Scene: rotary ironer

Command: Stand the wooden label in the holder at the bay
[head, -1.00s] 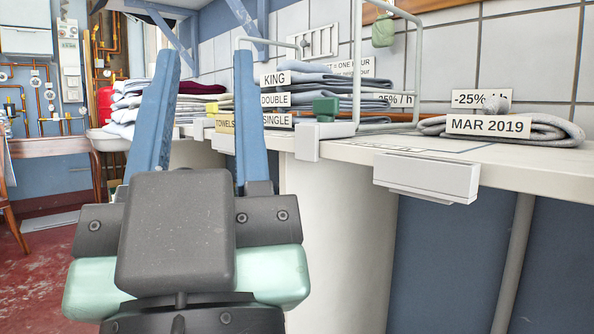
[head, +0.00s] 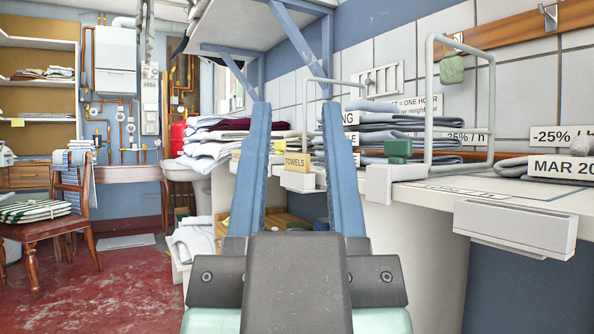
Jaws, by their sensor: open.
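A tan, wood-coloured label reading TOWELS (head: 297,161) shows upright in the gap between my fingers in the picture. It sits directly above a small pale block (head: 297,181) on the counter's front edge; I cannot tell whether it is seated in it. My gripper (head: 296,106) is open and empty, its two blue fingers pointing up and away, apart from the label as far as I can see. White holder-like blocks are on the counter edge to the right, one small (head: 392,180) and one wide (head: 514,228). Which one is the bay's holder is unclear.
The counter (head: 440,192) carries folded linen (head: 385,128), a wire frame (head: 428,100), a green block (head: 398,148) and a MAR 2019 label, partly cut off (head: 560,168). A linen pile (head: 235,140) stands behind my left finger. A chair (head: 75,215) is at left; red floor (head: 110,275) is open between.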

